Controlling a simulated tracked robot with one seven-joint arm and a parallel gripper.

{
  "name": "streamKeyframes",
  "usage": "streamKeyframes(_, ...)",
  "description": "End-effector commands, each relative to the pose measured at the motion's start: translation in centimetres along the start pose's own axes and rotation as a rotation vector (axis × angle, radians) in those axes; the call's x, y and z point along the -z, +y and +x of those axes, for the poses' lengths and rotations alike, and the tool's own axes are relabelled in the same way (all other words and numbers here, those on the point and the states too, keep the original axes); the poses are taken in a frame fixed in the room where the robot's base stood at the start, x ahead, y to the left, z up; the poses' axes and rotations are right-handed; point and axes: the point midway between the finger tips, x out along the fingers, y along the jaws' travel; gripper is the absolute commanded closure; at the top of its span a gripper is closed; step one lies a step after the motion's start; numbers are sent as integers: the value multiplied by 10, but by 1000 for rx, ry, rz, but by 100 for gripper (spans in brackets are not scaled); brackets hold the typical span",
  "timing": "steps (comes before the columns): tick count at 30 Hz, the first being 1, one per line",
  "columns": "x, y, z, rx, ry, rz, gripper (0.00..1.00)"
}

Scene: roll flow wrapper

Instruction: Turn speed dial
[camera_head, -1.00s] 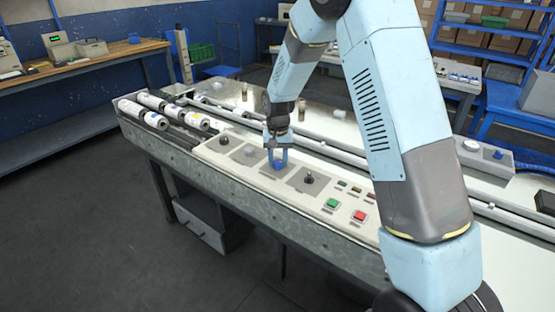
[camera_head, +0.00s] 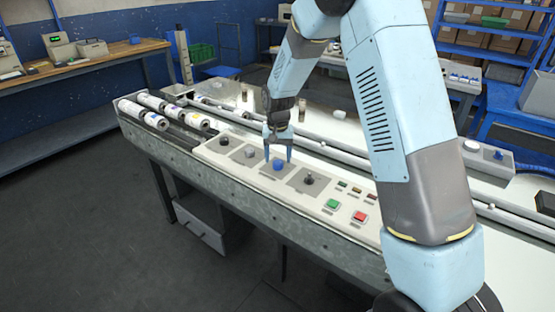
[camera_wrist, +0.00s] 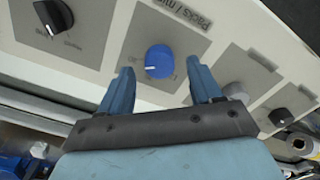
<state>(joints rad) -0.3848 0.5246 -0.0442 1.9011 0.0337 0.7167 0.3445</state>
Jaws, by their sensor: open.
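The speed dial is a blue round knob (camera_head: 279,164) on a grey plate of the wrapper's control panel. In the wrist view the blue knob (camera_wrist: 159,61) has a white pointer line aimed left, and the label beside it reads "Packs / min". My gripper (camera_head: 279,155) is open above the blue knob, with one finger on each side. In the wrist view its blue fingertips (camera_wrist: 160,80) are spread wider than the knob, with gaps on both sides. The knob is not held. Whether the fingertips reach down to knob height is hard to tell.
A black knob (camera_head: 309,179) sits right of the blue one; a grey knob (camera_head: 250,152) and another black knob (camera_head: 224,141) sit left. Green (camera_head: 333,204) and red (camera_head: 360,216) buttons lie further right. Film rolls (camera_head: 157,121) are at the panel's far left.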

Motion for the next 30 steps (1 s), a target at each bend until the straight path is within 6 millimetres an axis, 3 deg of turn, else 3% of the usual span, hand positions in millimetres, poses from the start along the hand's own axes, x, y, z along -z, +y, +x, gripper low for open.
streamKeyframes(15,1,0,-97,2,3,0,36)
streamKeyframes(21,1,0,-116,2,3,0,36)
streamKeyframes(30,1,0,-120,1,1,0,36)
